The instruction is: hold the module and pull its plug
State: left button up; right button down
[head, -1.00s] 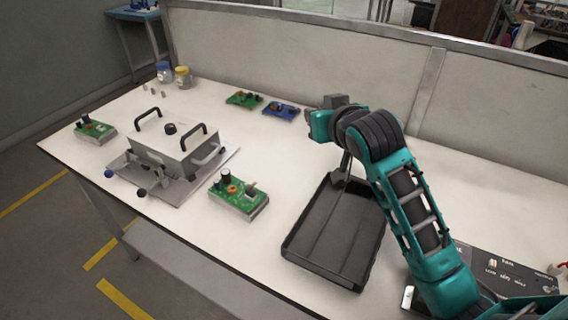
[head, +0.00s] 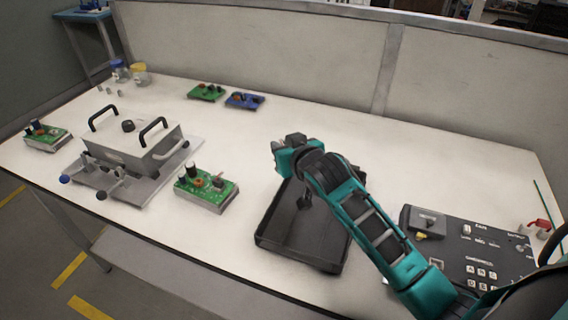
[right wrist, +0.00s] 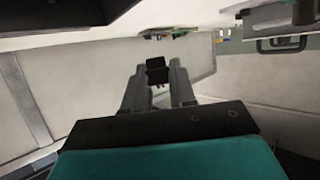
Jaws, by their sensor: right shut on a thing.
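My right gripper (head: 304,197) hangs over the back part of the black tray (head: 268,243). In the right wrist view its fingers (right wrist: 158,88) are shut on a small black block (right wrist: 157,66), which looks like a plug. A green circuit module (head: 215,197) with a black cylinder and an orange ring sits on a pale base left of the tray, apart from the gripper. A similar green module (head: 45,139) lies at the table's far left. My left gripper is not in view.
A grey box fixture (head: 140,160) with black handles stands between the two modules. A green board (head: 206,93) and a blue board (head: 245,101) lie at the back. A dark control panel (head: 480,250) is at right. The table behind the tray is clear.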

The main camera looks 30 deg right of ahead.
jog(key=shift+f+b, duration=0.45)
jog(key=shift+f, duration=1.7)
jog(key=shift+f, duration=0.1)
jog(key=c, duration=0.9)
grip_release()
jog(key=shift+r, duration=0.2)
jog(key=p+v, duration=0.2)
jog(key=v, duration=1)
jog(key=shift+f, duration=0.1)
